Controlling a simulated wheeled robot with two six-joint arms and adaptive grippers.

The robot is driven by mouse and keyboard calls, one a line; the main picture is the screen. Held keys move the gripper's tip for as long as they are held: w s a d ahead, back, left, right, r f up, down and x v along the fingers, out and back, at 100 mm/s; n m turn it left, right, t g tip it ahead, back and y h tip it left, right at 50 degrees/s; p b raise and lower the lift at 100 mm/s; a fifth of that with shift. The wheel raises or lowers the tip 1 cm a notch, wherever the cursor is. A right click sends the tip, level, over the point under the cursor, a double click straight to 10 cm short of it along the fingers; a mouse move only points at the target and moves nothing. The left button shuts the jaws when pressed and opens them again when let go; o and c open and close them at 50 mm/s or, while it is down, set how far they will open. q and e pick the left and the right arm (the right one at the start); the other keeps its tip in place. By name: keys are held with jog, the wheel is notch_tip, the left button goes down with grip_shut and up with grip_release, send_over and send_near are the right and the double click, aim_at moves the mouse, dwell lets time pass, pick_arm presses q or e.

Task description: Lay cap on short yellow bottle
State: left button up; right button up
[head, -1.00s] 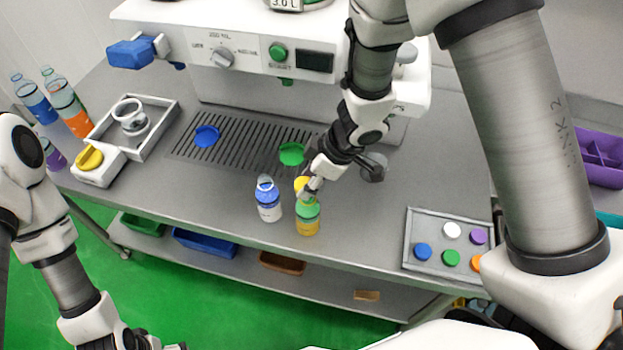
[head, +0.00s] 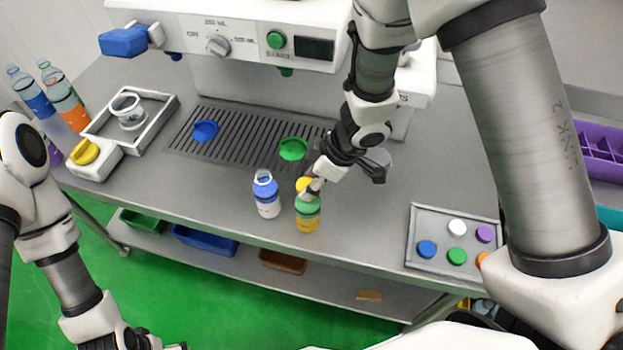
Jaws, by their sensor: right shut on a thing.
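The short yellow bottle (head: 307,224) stands upright near the table's front edge, with a green band and yellow below it. My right gripper (head: 310,189) is at the bottle's top, shut on a yellow cap (head: 304,183). The cap is at the bottle's mouth; the fingers partly hide it, and I cannot tell whether it touches the rim. My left gripper (head: 150,340) is at the bottom left edge, partly cut off, and its jaws cannot be made out.
A blue-banded bottle (head: 266,198) stands close to the left of the yellow one. A tray (head: 412,262) with several coloured caps lies to the right. The machine's drip grille (head: 240,140), with a blue and a green disc on it, is behind.

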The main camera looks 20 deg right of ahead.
jog(key=o, duration=0.7)
jog(key=shift+f, duration=0.1)
jog(key=shift+o, duration=1.2)
jog(key=shift+w, duration=0.1)
jog(key=v, duration=1.2)
